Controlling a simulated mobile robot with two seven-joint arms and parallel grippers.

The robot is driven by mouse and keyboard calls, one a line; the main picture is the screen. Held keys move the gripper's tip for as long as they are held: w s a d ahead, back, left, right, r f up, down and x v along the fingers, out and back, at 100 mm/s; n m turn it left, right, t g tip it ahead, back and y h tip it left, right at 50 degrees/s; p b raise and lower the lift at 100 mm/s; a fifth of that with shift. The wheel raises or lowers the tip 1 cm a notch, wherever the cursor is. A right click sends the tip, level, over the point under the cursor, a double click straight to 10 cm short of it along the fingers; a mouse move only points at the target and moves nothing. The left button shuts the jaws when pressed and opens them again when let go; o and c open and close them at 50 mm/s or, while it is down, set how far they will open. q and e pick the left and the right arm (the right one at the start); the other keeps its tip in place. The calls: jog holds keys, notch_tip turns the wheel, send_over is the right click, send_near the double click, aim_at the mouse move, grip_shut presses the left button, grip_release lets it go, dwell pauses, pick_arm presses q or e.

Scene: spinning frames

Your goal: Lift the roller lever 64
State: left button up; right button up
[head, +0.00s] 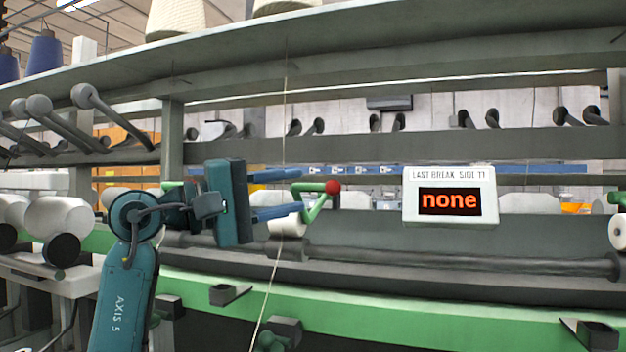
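A green lever (317,205) with a red ball knob (332,187) stands out from the spinning frame near the middle of the view. No number is readable on it, so I cannot tell whether it is lever 64. A white bobbin (287,224) sits just below and left of it. My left gripper (300,193) points right, its two blue fingers spread one above the other. The fingertips are at the lever's left side, left of the red knob. I cannot tell whether they touch the lever. My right gripper is out of view.
A display (450,199) reading "LAST BREAK SIDE 11" and "none" hangs to the right. A grey roller bar (460,260) and a green rail (400,309) run below. A thin yarn (271,283) hangs close by the fingers.

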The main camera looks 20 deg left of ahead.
aim_at(306, 189)
pick_arm(q)
jog(key=shift+p+x, duration=0.4)
jog(key=shift+x, duration=1.95)
grip_shut()
